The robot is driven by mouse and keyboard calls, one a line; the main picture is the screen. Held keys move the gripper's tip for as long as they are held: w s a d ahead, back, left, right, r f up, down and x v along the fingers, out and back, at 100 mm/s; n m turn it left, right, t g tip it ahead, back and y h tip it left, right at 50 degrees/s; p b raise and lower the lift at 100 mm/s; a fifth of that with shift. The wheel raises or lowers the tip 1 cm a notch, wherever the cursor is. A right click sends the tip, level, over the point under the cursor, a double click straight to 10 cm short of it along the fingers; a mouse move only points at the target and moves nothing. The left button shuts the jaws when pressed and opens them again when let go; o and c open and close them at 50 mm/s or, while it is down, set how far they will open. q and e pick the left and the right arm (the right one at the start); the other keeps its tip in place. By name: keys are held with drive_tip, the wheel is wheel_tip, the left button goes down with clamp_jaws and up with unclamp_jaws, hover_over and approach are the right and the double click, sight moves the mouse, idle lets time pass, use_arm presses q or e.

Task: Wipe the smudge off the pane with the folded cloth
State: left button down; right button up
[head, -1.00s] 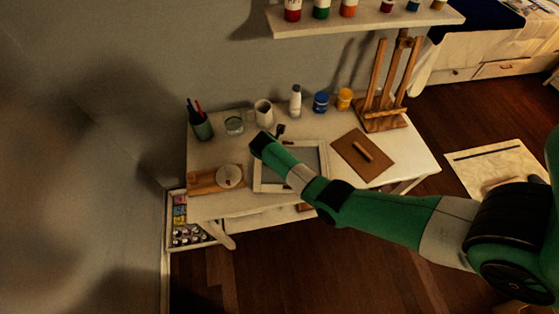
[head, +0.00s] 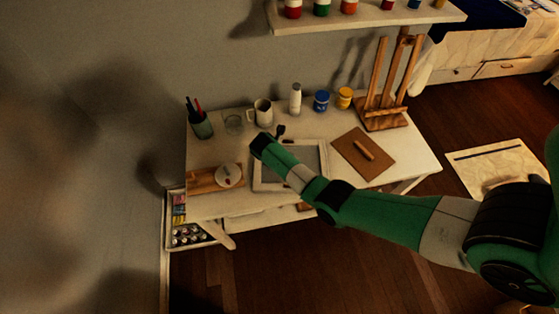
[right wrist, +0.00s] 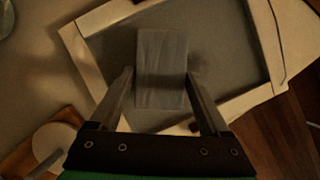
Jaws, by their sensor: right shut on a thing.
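The pane (head: 311,158) lies flat on the white table in a pale frame (head: 257,178). The pane (right wrist: 222,40) and its frame (right wrist: 85,75) also show in the right wrist view. My right gripper (head: 262,143) is over the frame's left part. In the right wrist view, my right gripper (right wrist: 161,80) is shut on the grey folded cloth (right wrist: 162,60), which lies over the pane. I cannot tell whether the cloth touches the glass. A dim dark patch shows right of the cloth; I cannot tell smudge from shadow. My left gripper is not in view.
A pen cup (head: 202,125), a glass (head: 233,122), a mug (head: 262,112), a white bottle (head: 295,98) and paint jars (head: 321,101) stand along the back. A brown board (head: 362,153) and easel (head: 383,115) are right. A wooden board (head: 203,181) is left.

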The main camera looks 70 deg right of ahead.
drive_tip(key=shift+f+b, duration=0.3)
drive_tip(key=shift+f, duration=0.1)
drive_tip(key=shift+s+d+r+p, duration=0.1)
drive_tip(key=shift+s+r+p, duration=0.1)
drive_tip(key=shift+p, duration=0.25)
drive_tip(key=s+p, duration=0.1)
drive_tip(key=s+d+p, duration=0.1)
drive_tip(key=shift+s+r+p, duration=0.15)
drive_tip(key=shift+p, duration=0.2)
drive_tip(key=shift+s+d, duration=0.15)
drive_tip(key=shift+s, duration=0.15)
drive_tip(key=shift+s+f, duration=0.1)
drive_tip(key=shift+f, duration=0.15)
drive_tip(key=shift+s+d+r+p, duration=0.1)
drive_tip(key=shift+s+d+p, duration=0.1)
drive_tip(key=shift+s+p, duration=0.3)
drive_tip(key=shift+s+d+p, duration=0.3)
drive_tip(key=shift+s+p, duration=0.2)
drive_tip(key=shift+s, duration=0.05)
drive_tip(key=shift+s+d+p, duration=0.25)
drive_tip(key=shift+s+p, duration=0.25)
drive_tip(key=shift+s+f, duration=0.1)
drive_tip(key=shift+f, duration=0.15)
